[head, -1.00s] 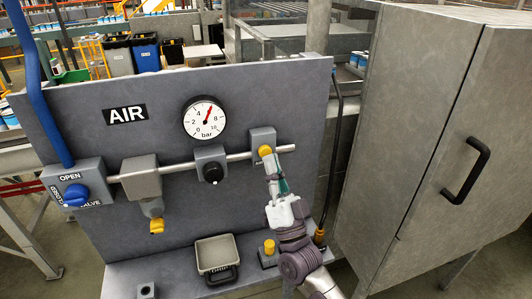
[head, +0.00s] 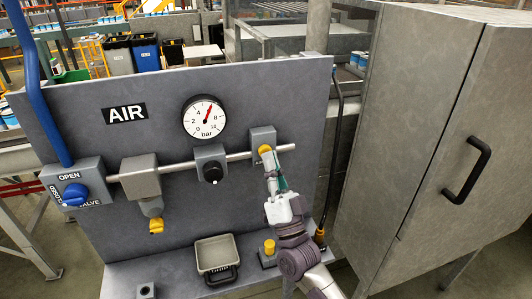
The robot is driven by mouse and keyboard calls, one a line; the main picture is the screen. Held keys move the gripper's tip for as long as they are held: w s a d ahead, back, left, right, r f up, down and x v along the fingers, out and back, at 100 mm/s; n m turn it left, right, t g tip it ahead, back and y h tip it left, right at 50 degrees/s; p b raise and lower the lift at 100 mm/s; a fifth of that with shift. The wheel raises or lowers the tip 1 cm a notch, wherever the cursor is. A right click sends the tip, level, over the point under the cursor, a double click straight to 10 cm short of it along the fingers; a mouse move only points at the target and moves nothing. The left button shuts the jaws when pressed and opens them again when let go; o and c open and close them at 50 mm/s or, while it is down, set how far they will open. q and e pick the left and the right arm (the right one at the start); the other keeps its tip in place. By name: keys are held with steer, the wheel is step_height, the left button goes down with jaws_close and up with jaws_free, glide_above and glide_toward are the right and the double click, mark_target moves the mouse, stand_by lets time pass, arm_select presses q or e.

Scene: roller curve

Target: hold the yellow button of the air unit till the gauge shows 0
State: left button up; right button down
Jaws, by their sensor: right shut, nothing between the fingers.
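The grey air unit (head: 270,85) is an upright panel with an AIR label. Its gauge (head: 204,118) is white with a red needle pointing up and slightly right, between 4 and 8, about 6 bar. The yellow button (head: 264,149) sits on a grey block (head: 262,135) at the right end of the pipe. My right gripper (head: 269,165) is shut and empty, its fingertips right at the button's lower edge. I cannot tell whether the button is pressed in. My left gripper is not in view.
A blue valve knob (head: 75,195) is at the left, its white mark toward the CLOSED side. A black knob (head: 212,171) and a yellow-tipped filter (head: 156,226) hang along the pipe. A tray (head: 213,252) and another yellow knob (head: 269,247) are below. A grey cabinet (head: 415,130) stands right.

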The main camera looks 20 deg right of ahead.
steer(key=shift+w, duration=0.45)
stand_by(0.6)
steer(key=shift+s, duration=0.15)
stand_by(4.2)
steer(key=shift+s, duration=0.75)
steer(key=shift+s+d+p, duration=0.1)
steer(key=shift+s+p, duration=0.7)
steer(key=shift+s, duration=1.65)
